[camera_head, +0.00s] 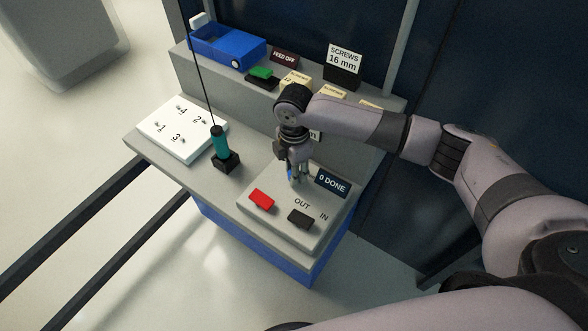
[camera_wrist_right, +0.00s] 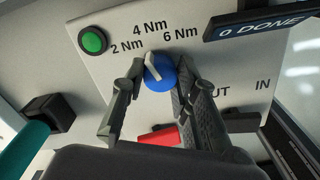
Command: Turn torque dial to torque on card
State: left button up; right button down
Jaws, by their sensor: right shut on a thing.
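The torque dial (camera_wrist_right: 161,78) is a round blue knob with a white pointer on a pale panel (camera_wrist_right: 108,72). Labels 2 Nm, 4 Nm and 6 Nm stand around it, and the pointer is turned up and slightly left, nearest 4 Nm. My right gripper (camera_wrist_right: 153,88) has its fingers on both sides of the knob, shut on it. In the head view the right gripper (camera_head: 296,176) points down at the panel and hides most of the dial. A card reads SCREWS 16 mm (camera_head: 344,60); no torque figure is readable on a card. My left gripper is out of view.
Near the dial are a green button (camera_wrist_right: 92,40), a red switch (camera_head: 261,199), a black switch (camera_head: 300,218) and the 0 DONE sign (camera_head: 332,184). A teal screwdriver (camera_head: 220,142) stands in a black holder. A white numbered plate (camera_head: 164,147) and blue bin (camera_head: 228,48) are further left.

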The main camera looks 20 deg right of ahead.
jog(key=shift+r+p, duration=0.1)
jog(key=shift+p, duration=0.35)
jog(key=m+p, duration=0.8)
jog(key=p, duration=0.2)
jog(key=shift+s+a+r, duration=0.1)
jog(key=m+p, duration=0.2)
jog(key=m, duration=0.1)
jog(key=shift+p, duration=0.3)
jog(key=shift+m+p, duration=0.45)
jog(key=shift+m, duration=0.45)
jog(key=shift+f, duration=0.2)
jog(key=c, duration=1.2)
grip_release()
jog(key=shift+c, duration=0.2)
jog(key=shift+r, duration=0.1)
notch_tip(320, 180, up, 12)
